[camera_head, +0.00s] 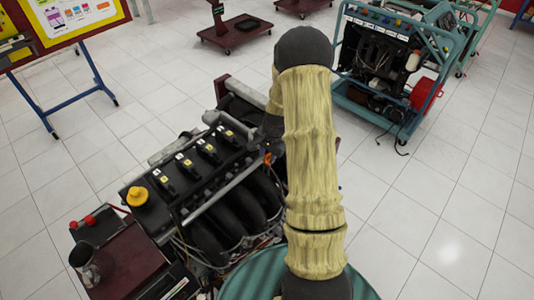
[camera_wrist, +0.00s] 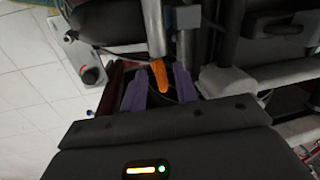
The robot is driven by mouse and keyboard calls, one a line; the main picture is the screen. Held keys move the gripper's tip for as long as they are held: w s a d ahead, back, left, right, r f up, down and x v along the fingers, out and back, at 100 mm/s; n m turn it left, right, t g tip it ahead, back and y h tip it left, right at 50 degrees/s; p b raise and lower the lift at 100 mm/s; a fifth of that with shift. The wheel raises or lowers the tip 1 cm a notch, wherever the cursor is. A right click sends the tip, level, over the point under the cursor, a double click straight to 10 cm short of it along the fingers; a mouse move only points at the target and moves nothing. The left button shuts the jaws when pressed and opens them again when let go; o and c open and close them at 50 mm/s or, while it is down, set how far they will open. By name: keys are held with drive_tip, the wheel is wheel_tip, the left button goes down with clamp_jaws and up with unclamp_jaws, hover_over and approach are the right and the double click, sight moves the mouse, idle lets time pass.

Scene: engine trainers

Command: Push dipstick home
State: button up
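The dipstick's orange handle (camera_wrist: 160,76) shows in the wrist view at the lower end of a pale grey tube. It also shows as a small orange spot beside the engine in the head view (camera_head: 268,157). My gripper (camera_wrist: 159,88) has two purple fingers standing apart, one on each side of the handle. Gaps show between the handle and both fingers, so nothing is gripped. How deep the handle lies between the fingers is hard to tell. In the head view my arm hides most of the gripper.
The engine (camera_head: 205,180) with black coil covers and a yellow cap (camera_head: 138,196) stands left of my arm. Pipes and hoses crowd the gripper in the wrist view. A teal-framed engine trainer (camera_head: 385,70) stands at the upper right. The tiled floor (camera_head: 450,200) at right is clear.

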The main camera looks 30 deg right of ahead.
drive_tip(key=shift+d+r, duration=0.15)
drive_tip(key=shift+r, duration=0.05)
drive_tip(key=shift+r, duration=0.2)
wheel_tip(320, 180, up, 17)
drive_tip(key=s+d+b, duration=0.1)
drive_tip(key=s+b, duration=0.1)
drive_tip(key=shift+s+d+f+b, duration=0.15)
drive_tip(key=shift+s+f+b, duration=0.05)
drive_tip(key=shift+s+b, duration=0.15)
idle(0.3)
drive_tip(key=s+a+f+n+t, duration=0.1)
drive_tip(key=s+a+f+n, duration=0.1)
drive_tip(key=s+a+n, duration=1.1)
drive_tip(key=s+a, duration=0.2)
drive_tip(key=a, duration=0.2)
drive_tip(key=shift+s+h, duration=0.15)
drive_tip(key=shift+h, duration=0.25)
